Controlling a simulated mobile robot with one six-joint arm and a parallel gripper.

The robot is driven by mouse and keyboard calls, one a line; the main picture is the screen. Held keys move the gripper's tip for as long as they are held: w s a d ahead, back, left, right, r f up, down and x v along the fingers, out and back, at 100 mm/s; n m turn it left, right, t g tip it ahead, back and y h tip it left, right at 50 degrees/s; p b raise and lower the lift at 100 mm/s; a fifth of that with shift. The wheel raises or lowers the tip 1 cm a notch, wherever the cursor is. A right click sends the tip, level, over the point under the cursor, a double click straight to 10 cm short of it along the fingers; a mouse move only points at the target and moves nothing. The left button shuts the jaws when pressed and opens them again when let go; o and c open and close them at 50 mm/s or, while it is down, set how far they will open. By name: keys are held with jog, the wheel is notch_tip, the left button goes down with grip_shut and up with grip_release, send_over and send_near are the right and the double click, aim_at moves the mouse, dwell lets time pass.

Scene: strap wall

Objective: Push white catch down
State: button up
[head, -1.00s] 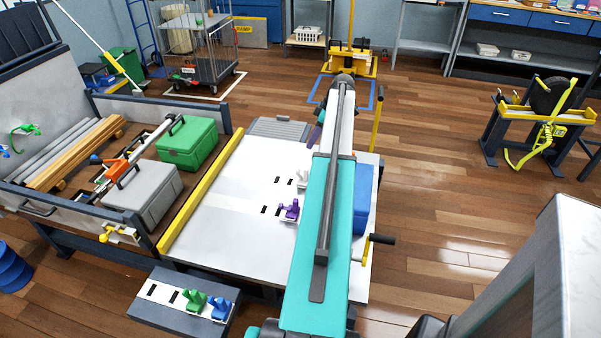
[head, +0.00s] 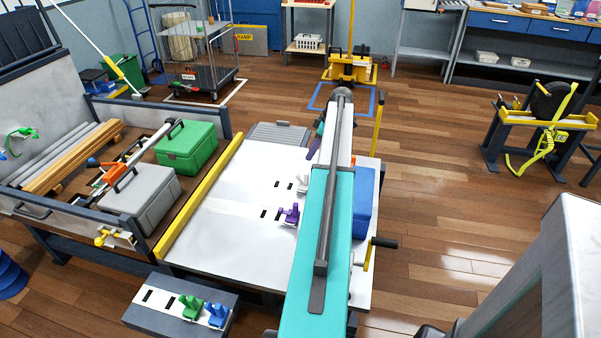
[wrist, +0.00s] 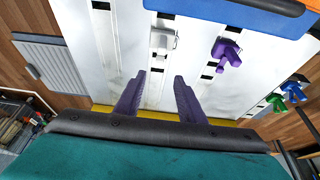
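The white catch (wrist: 163,42) sits on the white panel, ahead of my gripper in the wrist view, slightly above the gap between the fingertips. In the head view the white catch (head: 302,183) shows partly, just left of my arm. My gripper (wrist: 161,75) has two purple fingers spread apart with nothing between them; they are apart from the catch. A purple catch (wrist: 227,53) stands to the right of the white one, and also shows in the head view (head: 289,214).
A blue box (head: 363,203) lies along the panel's right side. A yellow rail (head: 203,196) edges the white panel (head: 225,235). Green (head: 190,306) and blue (head: 217,313) catches sit on a separate grey block. A crank handle (head: 381,243) sticks out at right.

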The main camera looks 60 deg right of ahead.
aim_at(299, 174)
jog(key=p+x, duration=0.1)
jog(key=x, duration=1.1)
jog(key=shift+f, duration=0.4)
